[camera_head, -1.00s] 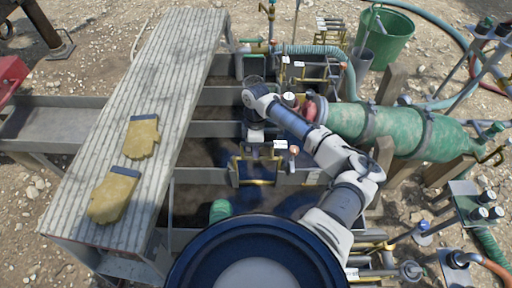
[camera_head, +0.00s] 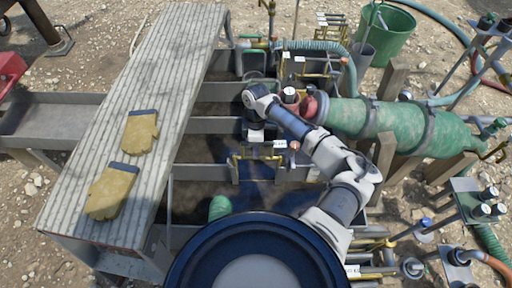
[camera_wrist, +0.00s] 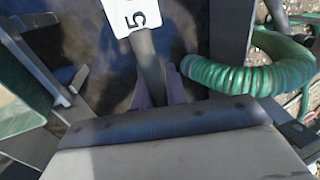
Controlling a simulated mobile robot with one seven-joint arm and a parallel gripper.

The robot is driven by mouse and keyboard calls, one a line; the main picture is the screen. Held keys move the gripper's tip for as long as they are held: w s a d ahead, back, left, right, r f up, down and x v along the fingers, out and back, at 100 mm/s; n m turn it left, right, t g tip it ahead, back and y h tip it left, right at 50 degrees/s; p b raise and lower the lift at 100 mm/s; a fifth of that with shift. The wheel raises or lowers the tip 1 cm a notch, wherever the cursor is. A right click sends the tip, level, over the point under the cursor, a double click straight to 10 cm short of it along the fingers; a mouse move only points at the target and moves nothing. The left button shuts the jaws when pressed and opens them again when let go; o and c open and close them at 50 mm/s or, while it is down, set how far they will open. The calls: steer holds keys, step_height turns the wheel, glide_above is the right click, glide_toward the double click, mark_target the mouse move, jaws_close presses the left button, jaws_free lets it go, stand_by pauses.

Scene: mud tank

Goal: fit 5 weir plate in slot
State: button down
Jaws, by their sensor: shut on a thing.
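My gripper (camera_wrist: 160,88) is shut on a grey bar-like part (camera_wrist: 147,58) that carries a white tag marked 5 (camera_wrist: 134,14); I take this to be weir plate 5. The plate's far end and lower edge are out of the wrist view. In the head view my gripper (camera_head: 256,137) points down over the middle of the tank, behind a yellow-and-brass frame (camera_head: 250,172). The held plate cannot be made out clearly there, and I cannot tell whether it touches a slot. A small white label (camera_head: 280,144) shows just right of the gripper.
Grey cross walls (camera_head: 205,172) divide the tank. A slatted walkway (camera_head: 105,150) with two yellow gloves (camera_head: 140,132) runs along the left. A green cylinder (camera_head: 400,128) lies close on the right. A green ribbed hose (camera_wrist: 250,75) is near my gripper.

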steer(key=shift+f, duration=0.5)
stand_by(0.5)
steer(key=c, duration=1.3)
jaws_free()
steer(key=shift+c, duration=0.2)
steer(key=v, duration=1.3)
steer(key=shift+r+b, duration=0.35)
steer(key=shift+b, duration=0.05)
steer(key=shift+a, duration=0.1)
